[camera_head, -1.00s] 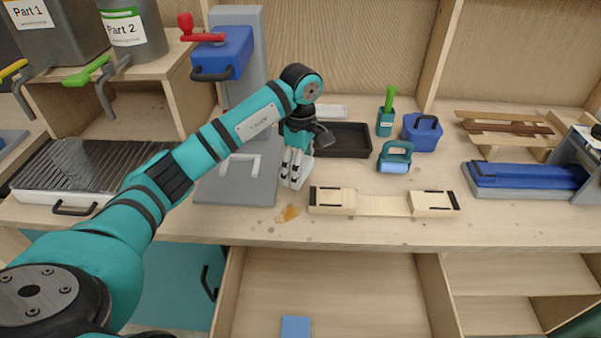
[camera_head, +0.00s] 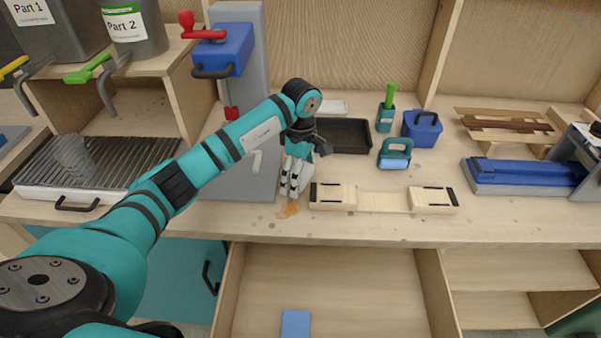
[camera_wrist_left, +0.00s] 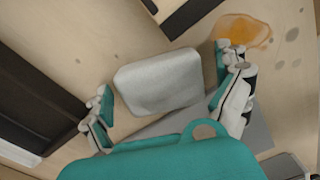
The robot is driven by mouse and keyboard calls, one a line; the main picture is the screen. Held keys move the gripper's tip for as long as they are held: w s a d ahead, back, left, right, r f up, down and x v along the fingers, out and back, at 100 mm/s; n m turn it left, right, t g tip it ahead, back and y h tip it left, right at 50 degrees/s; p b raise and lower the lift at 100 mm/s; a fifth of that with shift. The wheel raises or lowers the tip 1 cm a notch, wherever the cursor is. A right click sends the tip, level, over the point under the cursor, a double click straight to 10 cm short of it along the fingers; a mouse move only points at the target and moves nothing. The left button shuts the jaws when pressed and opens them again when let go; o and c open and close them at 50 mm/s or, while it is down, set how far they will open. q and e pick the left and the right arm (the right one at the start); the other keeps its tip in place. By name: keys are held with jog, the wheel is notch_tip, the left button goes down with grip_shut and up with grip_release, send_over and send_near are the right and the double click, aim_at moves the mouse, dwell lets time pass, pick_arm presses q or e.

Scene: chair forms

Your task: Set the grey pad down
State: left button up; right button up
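The grey pad (camera_wrist_left: 160,82) is pale and block-shaped in the left wrist view. It sits between the fingers of my left gripper (camera_wrist_left: 165,85), with a small gap at each side. The gripper is open around it. I cannot tell for sure whether the pad rests on the worktop. In the head view my left gripper (camera_head: 293,178) is low over the worktop (camera_head: 400,228), near its front edge, and largely hides the pad. My right gripper is not in view.
An amber spill (camera_head: 289,209) lies by the gripper; it also shows in the wrist view (camera_wrist_left: 245,32). A wooden form (camera_head: 384,199) is close on the right. A black tray (camera_head: 345,136) stands behind. An open drawer (camera_head: 340,275) holds a blue block (camera_head: 295,323).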

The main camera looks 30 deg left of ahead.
pick_arm(q)
jog(key=shift+r, duration=0.1)
notch_tip(320, 180, up, 8)
jog(key=shift+f+b, duration=0.15)
jog(key=shift+b, duration=0.4)
jog(key=shift+f, duration=0.1)
